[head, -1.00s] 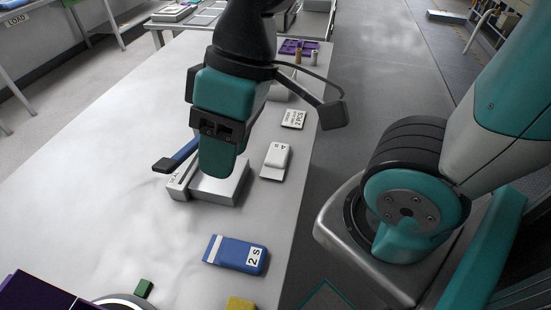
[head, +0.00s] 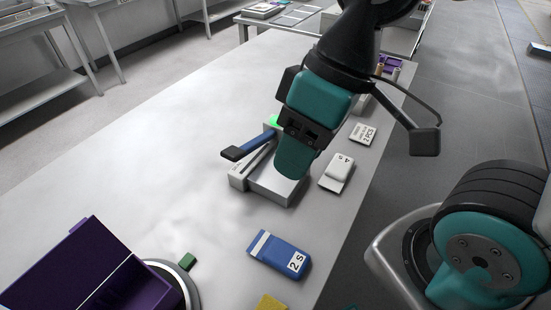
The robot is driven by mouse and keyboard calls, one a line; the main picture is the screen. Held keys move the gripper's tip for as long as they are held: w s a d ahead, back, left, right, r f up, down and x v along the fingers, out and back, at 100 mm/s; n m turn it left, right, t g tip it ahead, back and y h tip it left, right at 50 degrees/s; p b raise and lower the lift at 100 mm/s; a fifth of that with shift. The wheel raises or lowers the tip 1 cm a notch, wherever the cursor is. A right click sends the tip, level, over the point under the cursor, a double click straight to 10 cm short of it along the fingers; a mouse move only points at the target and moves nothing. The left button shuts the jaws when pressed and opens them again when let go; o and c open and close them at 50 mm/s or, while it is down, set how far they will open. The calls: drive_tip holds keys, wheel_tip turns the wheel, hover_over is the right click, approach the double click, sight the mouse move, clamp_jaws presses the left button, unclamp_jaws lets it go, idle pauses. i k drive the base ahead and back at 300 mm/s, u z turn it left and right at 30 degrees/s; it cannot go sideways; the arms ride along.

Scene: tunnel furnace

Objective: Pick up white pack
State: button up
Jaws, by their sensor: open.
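The white pack (head: 339,171), with a dark mark on its label end, lies flat on the grey table to the right of my gripper. My gripper (head: 300,133), with its teal and black housing, is over a white and grey device (head: 277,189) and covers part of it. It is open. Its fingertips are hard to make out, and I see nothing held in it. The gripper appears apart from the white pack.
A blue pack (head: 279,254) marked "2 S" lies nearer. A white card (head: 363,133) lies beyond the white pack. A dark blue bar (head: 250,143) juts left from the device. A purple box (head: 75,262) stands front left. The table's left half is clear.

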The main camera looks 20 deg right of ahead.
sight(333, 178)
drive_tip(key=u, duration=0.05)
drive_tip(key=k, duration=1)
drive_tip(key=z, duration=1.7)
drive_tip(key=i, duration=1.4)
drive_tip(key=u, duration=2.15)
